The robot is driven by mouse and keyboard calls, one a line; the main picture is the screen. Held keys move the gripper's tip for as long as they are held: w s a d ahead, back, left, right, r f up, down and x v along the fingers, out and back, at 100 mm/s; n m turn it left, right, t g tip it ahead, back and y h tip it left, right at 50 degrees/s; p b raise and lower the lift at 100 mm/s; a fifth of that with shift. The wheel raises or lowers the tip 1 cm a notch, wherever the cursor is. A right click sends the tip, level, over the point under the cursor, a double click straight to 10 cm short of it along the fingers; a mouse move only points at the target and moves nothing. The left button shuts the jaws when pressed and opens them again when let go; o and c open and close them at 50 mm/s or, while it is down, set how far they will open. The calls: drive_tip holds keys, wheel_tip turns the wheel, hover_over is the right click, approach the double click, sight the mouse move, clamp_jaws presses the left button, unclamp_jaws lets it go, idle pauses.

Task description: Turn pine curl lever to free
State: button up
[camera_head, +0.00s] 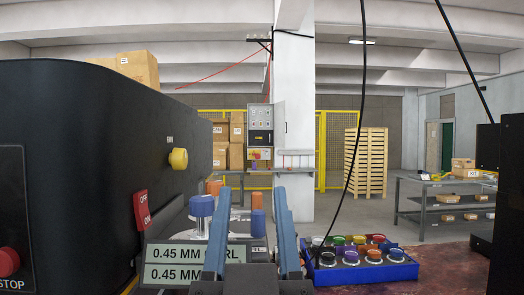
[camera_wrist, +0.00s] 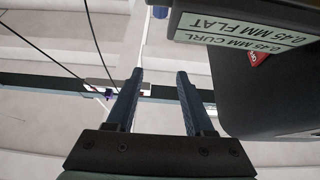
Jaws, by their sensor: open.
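My gripper (camera_head: 252,191) is open and empty in front of me, with its two blue-grey fingers pointing up; it also shows in the wrist view (camera_wrist: 160,73). No pine-coloured lever can be made out in either view. A sign (camera_head: 196,264) reading "0.45 MM CURL" above a second 0.45 MM line stands left of the gripper, partly covered by its finger. In the wrist view the sign (camera_wrist: 245,28) appears upside down and reads CURL and FLAT. Behind it in the head view stands a blue-capped post (camera_head: 201,206) on a round metal part, partly hidden.
A large black machine housing (camera_head: 85,150) fills the left, with a yellow knob (camera_head: 178,158) and a red OFF/ON switch (camera_head: 141,210). A blue tray (camera_head: 365,272) of several coloured-lid jars sits right on a red surface (camera_head: 450,262). A black cable hangs above it.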

drive_tip(key=w+r+g+p, duration=0.45)
drive_tip(key=r+p, duration=0.35)
drive_tip(key=p, duration=0.7)
drive_tip(key=m+g+h+p, duration=0.3)
drive_tip(key=g+p, duration=0.4)
drive_tip(key=p, duration=0.9)
approach(256, 217)
drive_tip(key=shift+t+h, duration=0.3)
drive_tip(key=shift+t, duration=0.05)
drive_tip(key=x, duration=0.3)
drive_tip(key=p+x, duration=0.1)
drive_tip(key=x, duration=0.3)
drive_tip(key=p+x, duration=0.1)
drive_tip(key=x, duration=0.3)
drive_tip(key=shift+s+a+f, duration=0.1)
drive_tip(key=shift+a+f, duration=0.05)
drive_tip(key=shift+f, duration=0.15)
clamp_jaws()
